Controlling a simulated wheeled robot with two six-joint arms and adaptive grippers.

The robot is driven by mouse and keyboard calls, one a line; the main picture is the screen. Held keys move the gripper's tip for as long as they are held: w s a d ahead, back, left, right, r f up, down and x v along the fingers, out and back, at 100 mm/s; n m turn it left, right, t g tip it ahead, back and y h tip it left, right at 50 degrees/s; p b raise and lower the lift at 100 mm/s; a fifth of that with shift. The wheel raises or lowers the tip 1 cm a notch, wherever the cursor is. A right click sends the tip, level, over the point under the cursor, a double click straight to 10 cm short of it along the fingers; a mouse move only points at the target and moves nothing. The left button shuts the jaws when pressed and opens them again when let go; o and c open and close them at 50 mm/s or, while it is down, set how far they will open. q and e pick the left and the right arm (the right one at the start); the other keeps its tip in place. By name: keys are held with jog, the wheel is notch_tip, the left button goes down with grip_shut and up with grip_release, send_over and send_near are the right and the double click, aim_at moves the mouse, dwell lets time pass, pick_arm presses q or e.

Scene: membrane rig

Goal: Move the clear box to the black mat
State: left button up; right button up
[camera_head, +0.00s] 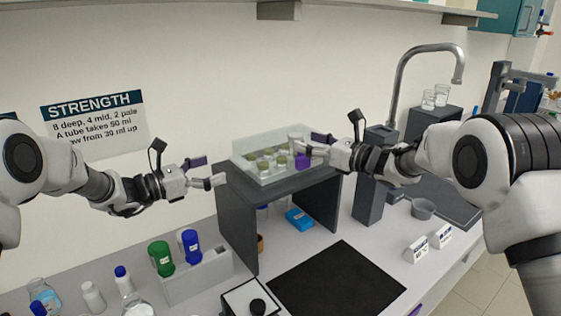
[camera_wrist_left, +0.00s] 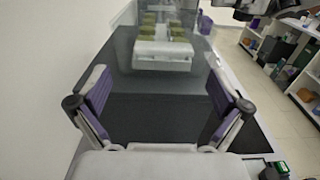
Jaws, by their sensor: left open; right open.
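The clear box (camera_head: 277,176) stands on top of the grey raised shelf (camera_head: 238,212), with several greenish-topped cups inside. In the left wrist view the clear box (camera_wrist_left: 163,50) lies ahead, beyond the fingers. My left gripper (camera_head: 208,172) is open and empty, a little left of the shelf and apart from the box. My right gripper (camera_head: 309,148) is open at the right end of the box and partly hides that end; I cannot tell whether it touches. The black mat (camera_head: 337,282) lies bare on the counter in front of the shelf.
A rack (camera_head: 198,277) with green and blue bottles stands left of the mat. A black-topped box (camera_head: 249,298) is close to the mat's left edge. A blue item (camera_head: 299,219) lies under the shelf. A tall tap (camera_head: 398,85) and white label blocks (camera_head: 416,249) are to the right.

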aim_at(235, 162)
pick_arm(q)
jog(key=x, duration=0.5)
jog(key=shift+s+d+r, duration=0.1)
jog(key=shift+d+r, duration=0.05)
jog(key=shift+d, duration=0.4)
pick_arm(e)
jog(key=x, duration=0.4)
jog(key=shift+w+r, duration=0.1)
jog(key=shift+w, duration=0.1)
pick_arm(q)
jog(key=shift+d, duration=0.15)
pick_arm(e)
jog(key=shift+w+a, duration=0.1)
pick_arm(q)
jog(key=shift+a, duration=0.25)
pick_arm(e)
jog(key=shift+w+a, duration=0.15)
jog(key=shift+a, duration=0.15)
pick_arm(q)
jog(key=shift+d, duration=0.1)
jog(key=c, duration=1.4)
pick_arm(e)
jog(key=shift+d, duration=0.1)
grip_shut()
pick_arm(q)
jog(key=shift+o, duration=0.2)
